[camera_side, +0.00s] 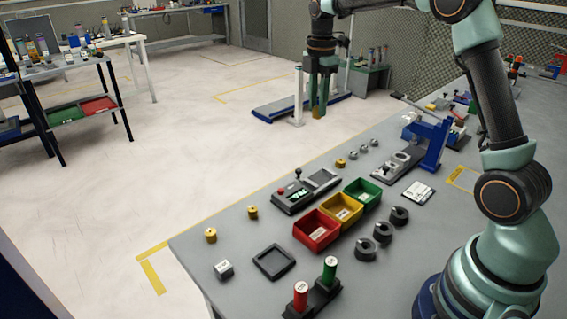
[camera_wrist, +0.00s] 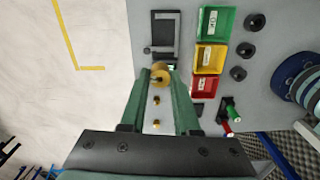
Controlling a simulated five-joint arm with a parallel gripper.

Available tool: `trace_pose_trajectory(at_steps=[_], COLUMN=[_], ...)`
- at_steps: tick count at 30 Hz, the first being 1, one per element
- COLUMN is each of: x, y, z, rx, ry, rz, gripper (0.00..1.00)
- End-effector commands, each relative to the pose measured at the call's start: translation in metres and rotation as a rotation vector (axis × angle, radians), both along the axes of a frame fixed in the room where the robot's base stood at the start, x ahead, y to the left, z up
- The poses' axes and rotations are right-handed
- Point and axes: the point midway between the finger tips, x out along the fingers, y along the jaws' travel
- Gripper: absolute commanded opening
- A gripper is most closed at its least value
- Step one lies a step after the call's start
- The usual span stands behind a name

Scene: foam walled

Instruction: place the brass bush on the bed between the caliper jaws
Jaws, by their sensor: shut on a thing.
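My gripper (camera_side: 319,113) is shut on a brass bush and hangs above the table, seen against the floor beyond in the side view. The brass bush (camera_wrist: 161,75) shows as a gold ring between my fingertips in the wrist view. In the side view the held piece is a small brownish patch, mostly hidden by the fingers. I cannot make out the caliper jaws or the bed for certain. A grey and black device (camera_side: 306,191) with a small green display, knobs and a flat dark panel stands on the table. In the wrist view the device (camera_wrist: 165,40) lies above my fingertips.
Red (camera_side: 317,229), yellow (camera_side: 342,209) and green (camera_side: 362,193) bins stand beside the device. Several black rings (camera_side: 366,250) lie near the bins. Loose brass pieces (camera_side: 210,235) lie near the table's left edge. A blue stand (camera_side: 432,143) rises at the back right.

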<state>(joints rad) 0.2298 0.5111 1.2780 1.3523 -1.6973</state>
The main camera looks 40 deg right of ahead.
Motion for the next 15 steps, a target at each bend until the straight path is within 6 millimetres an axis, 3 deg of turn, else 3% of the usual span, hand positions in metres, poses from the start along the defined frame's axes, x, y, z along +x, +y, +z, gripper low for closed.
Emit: trace_pose_trajectory(at_steps=[5, 15], x=[-0.007, -0.008], y=[-0.018, -0.018], z=[-0.006, -0.082], rx=[0.000, 0.002], ry=[0.002, 0.006], rz=[0.005, 0.006], gripper=[0.00, 0.00])
